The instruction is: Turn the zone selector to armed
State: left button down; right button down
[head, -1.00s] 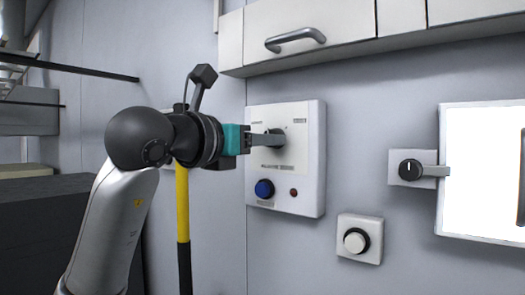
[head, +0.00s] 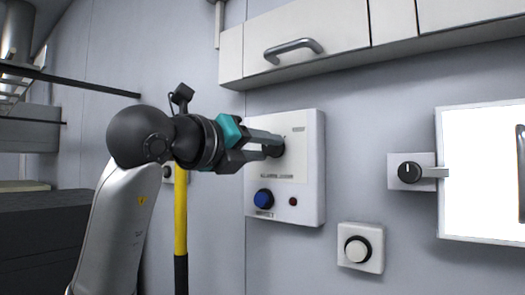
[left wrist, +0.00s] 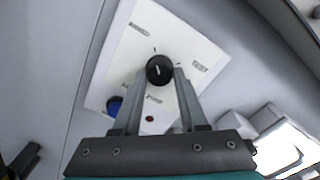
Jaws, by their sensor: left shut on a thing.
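The zone selector is a round dark knob (head: 274,149) on a white wall panel (head: 312,180). In the left wrist view the black knob (left wrist: 160,69) shows a short white pointer line, with small labels around it too blurred to read surely. My left gripper (head: 268,144) reaches it from the left, wrist rolled. Its two grey fingers (left wrist: 160,80) lie on either side of the knob and are shut on it. In the head view the fingers partly cover the knob. My right gripper is in neither view.
A blue button (head: 264,198) and a small red lamp (head: 293,201) sit low on the same panel. A white round button (head: 357,249) is below right. Another dark knob (head: 410,172) is beside a bright window (head: 480,200). A cabinet (head: 345,35) with a handle hangs above.

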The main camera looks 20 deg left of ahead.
pick_arm(q)
jog(key=shift+r, duration=0.1)
dwell(0.3)
jog(key=shift+c, duration=2.2)
grip_release()
jog(key=b+v, duration=0.3)
jog(key=v, duration=1.2)
jog(key=shift+s, duration=0.15)
